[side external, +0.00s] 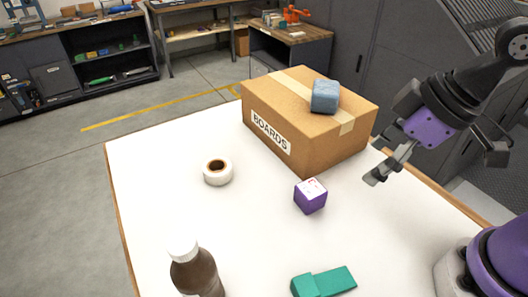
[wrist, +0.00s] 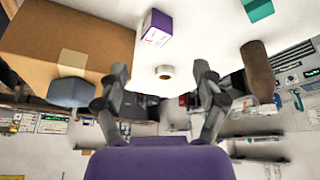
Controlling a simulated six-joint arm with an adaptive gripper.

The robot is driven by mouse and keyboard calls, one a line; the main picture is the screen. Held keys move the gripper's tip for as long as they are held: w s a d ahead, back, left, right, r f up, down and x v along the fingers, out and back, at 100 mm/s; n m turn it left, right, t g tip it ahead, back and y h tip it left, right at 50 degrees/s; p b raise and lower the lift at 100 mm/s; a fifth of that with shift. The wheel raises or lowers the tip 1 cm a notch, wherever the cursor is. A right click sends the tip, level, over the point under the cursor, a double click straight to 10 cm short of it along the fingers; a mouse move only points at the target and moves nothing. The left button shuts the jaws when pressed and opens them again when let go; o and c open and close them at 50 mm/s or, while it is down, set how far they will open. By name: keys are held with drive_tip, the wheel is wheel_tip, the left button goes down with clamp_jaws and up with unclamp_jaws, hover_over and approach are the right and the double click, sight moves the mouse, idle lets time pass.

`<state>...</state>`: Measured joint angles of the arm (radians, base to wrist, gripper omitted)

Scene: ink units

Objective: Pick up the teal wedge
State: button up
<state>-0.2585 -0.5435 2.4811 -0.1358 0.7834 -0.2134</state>
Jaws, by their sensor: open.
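The teal wedge (side external: 325,283) lies on the white table at the near edge of the side view, partly cut off at the bottom. It also shows at the top edge of the wrist view (wrist: 258,9), partly cut off. My gripper (side external: 378,175) is open and empty, raised by the right corner of the cardboard box, well apart from the wedge. In the wrist view my two fingers (wrist: 160,76) are spread with nothing gripped between them.
A cardboard box (side external: 291,147) marked BOARDS carries a blue-grey block (side external: 325,96). A purple cube (side external: 310,196), a tape roll (side external: 217,172) and a brown bottle (side external: 197,273) with a white cap stand on the table (side external: 160,190). The table is clear around the wedge.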

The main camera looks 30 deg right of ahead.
drive_tip(key=s+a+f+n+g+y, duration=0.1)
drive_tip(key=s+a+f+n+g, duration=0.15)
drive_tip(key=a+n, duration=0.2)
drive_tip(key=s+a+f+n+g+y, duration=0.1)
drive_tip(key=s+a+f+n, duration=0.1)
drive_tip(key=s+a+n, duration=0.3)
hover_over(310, 285)
drive_tip(key=d, duration=0.2)
wheel_tip(310, 285, down, 4)
drive_tip(key=shift+d+r+m, duration=0.1)
drive_tip(key=shift+d+m, duration=0.05)
drive_tip(key=shift+m, duration=0.2)
drive_tip(key=shift+x, duration=3)
drive_tip(key=shift+s, duration=0.2)
drive_tip(key=c, duration=1.2)
